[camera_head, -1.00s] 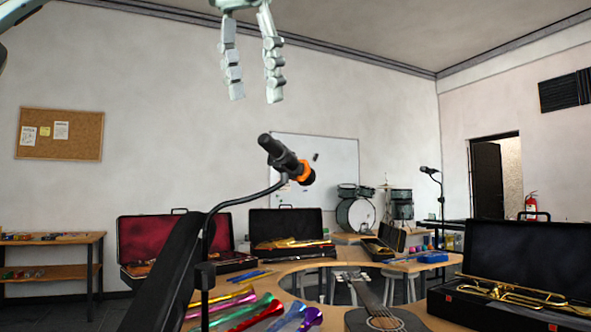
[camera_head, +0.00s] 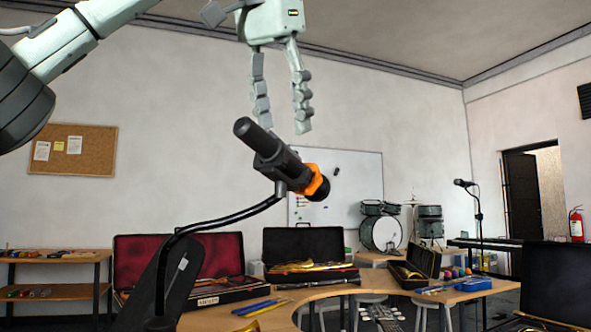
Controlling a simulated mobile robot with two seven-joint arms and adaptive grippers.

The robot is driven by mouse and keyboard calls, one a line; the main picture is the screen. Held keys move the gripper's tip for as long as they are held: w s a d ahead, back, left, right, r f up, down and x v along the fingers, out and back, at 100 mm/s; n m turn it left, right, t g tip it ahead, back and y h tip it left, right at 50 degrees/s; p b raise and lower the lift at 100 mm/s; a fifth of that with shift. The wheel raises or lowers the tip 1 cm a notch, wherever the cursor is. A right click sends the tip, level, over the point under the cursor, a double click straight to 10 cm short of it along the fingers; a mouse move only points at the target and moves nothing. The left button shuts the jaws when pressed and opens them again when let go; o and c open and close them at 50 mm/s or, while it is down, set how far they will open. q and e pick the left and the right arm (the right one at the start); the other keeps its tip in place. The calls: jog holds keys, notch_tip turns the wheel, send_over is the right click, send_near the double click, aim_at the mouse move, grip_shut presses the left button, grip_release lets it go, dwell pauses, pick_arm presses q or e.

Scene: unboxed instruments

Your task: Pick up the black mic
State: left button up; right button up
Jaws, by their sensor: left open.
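The black mic (camera_head: 262,143) sits tilted on a bent gooseneck stand (camera_head: 225,217) in the middle of the view. An orange ring (camera_head: 317,180) is around its lower right end. My left gripper (camera_head: 284,129) comes down from above with its two fingers pointing down and apart. It is open and empty. In the picture its fingertips are just above and right of the mic's upper end; whether they touch it I cannot tell, but nothing is between them. My right gripper is not in view.
Open instrument cases, a red-lined one (camera_head: 213,257) and one with brass (camera_head: 303,246), stand on the curved wooden table (camera_head: 213,320) behind. A dark case (camera_head: 556,283) is at the right. Another mic on a stand (camera_head: 478,205) is farther back. The air around the mic looks clear.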

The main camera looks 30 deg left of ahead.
aim_at(288, 149)
pick_arm(q)
jog(key=x, duration=0.6)
jog(key=shift+w+d, duration=0.1)
jog(key=shift+d, duration=0.05)
grip_shut()
